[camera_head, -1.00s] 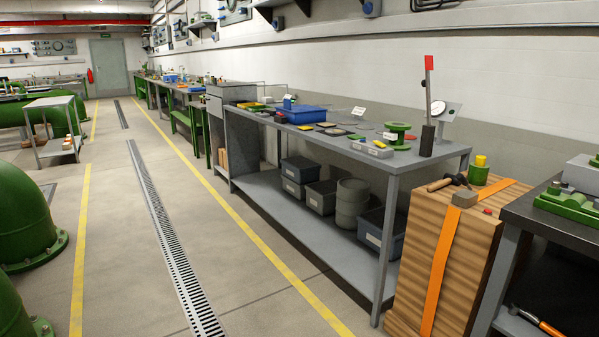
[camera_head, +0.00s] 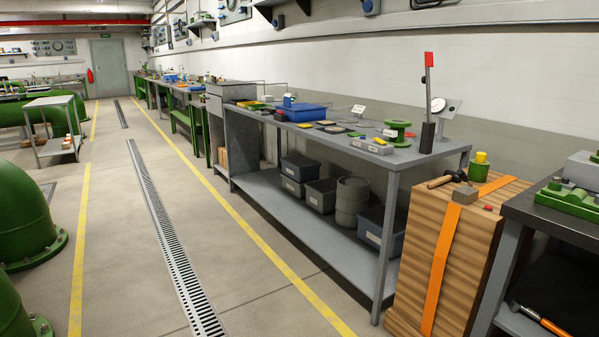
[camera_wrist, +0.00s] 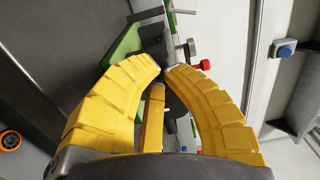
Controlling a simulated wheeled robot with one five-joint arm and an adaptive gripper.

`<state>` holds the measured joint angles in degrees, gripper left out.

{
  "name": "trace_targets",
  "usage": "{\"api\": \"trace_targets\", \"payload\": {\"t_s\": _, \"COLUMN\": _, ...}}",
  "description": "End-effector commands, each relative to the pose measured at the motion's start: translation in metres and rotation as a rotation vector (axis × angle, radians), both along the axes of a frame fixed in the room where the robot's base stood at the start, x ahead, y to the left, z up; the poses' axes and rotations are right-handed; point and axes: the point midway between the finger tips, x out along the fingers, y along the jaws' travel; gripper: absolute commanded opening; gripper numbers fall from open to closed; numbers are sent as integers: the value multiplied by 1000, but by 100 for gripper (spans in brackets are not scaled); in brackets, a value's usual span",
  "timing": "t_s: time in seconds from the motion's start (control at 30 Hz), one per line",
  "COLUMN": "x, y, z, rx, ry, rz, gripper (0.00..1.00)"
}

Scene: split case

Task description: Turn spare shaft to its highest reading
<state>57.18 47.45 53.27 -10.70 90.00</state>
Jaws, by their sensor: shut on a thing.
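In the wrist view the yellow fingers of my gripper (camera_wrist: 163,71) curve in from both sides and their tips nearly meet. They are shut on a small grey part that is mostly hidden between the tips. It seems to be the end of the spare shaft, but its shape and its reading cannot be made out. Just beyond the tips are a green block (camera_wrist: 127,43), grey metal fittings and a red knob (camera_wrist: 205,65). My gripper does not show in the head view.
In the head view a grey bench (camera_head: 428,158) carries a green spool (camera_head: 397,131), a dial gauge (camera_head: 438,105) and a blue tray (camera_head: 300,112). A strapped wooden crate (camera_head: 470,240) and a dark bench (camera_head: 570,215) stand at right. The aisle at left is clear.

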Motion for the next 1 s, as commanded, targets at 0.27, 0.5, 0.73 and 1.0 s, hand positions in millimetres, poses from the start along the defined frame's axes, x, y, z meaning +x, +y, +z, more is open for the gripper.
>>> {"api": "trace_targets", "payload": {"t_s": 0.27, "x": -5, "y": 14, "z": -8, "rx": 4, "ry": 1, "rz": 5, "gripper": 0}}
{"api": "trace_targets", "payload": {"t_s": 0.5, "x": -16, "y": 29, "z": -6, "rx": 1, "ry": 1, "rz": 3, "gripper": 0}}
{"api": "trace_targets", "payload": {"t_s": 0.73, "x": -26, "y": 43, "z": -4, "rx": -1, "ry": -1, "rz": 2, "gripper": 0}}
{"api": "trace_targets", "payload": {"t_s": 1.0, "x": -31, "y": 51, "z": -1, "rx": 0, "ry": 0, "rz": 2, "gripper": 0}}
